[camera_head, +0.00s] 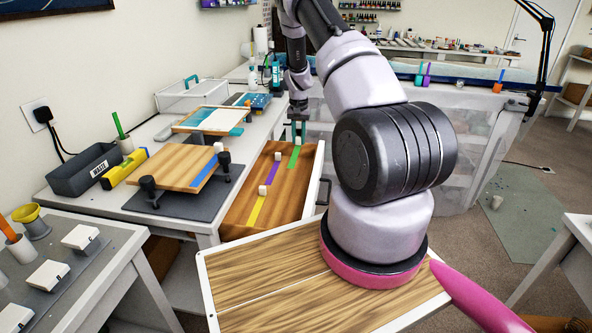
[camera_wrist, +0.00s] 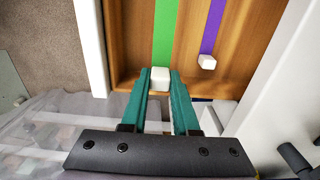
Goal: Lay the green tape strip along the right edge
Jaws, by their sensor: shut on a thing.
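The green tape strip (camera_head: 294,157) lies in an open wooden-bottomed drawer (camera_head: 240,208), with a white block (camera_wrist: 160,77) at one end. My gripper (camera_head: 298,132) reaches down at the drawer's far end. In the wrist view its teal fingers (camera_wrist: 160,88) are shut on the white block, and the green strip (camera_wrist: 165,30) runs away from it along the drawer floor. A wooden board (camera_head: 170,165) sits on a dark mat on the bench, left of the drawer. A blue strip (camera_head: 205,172) with a white block lies along its right side.
A purple strip (camera_head: 271,174) and a yellow strip (camera_head: 257,210), each with a white block, lie in the same drawer. Black knobbed clamps (camera_head: 148,188) stand at the board. A yellow level (camera_head: 125,168) and a waste bin (camera_head: 86,170) are left of it. Drawer walls surround my fingers.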

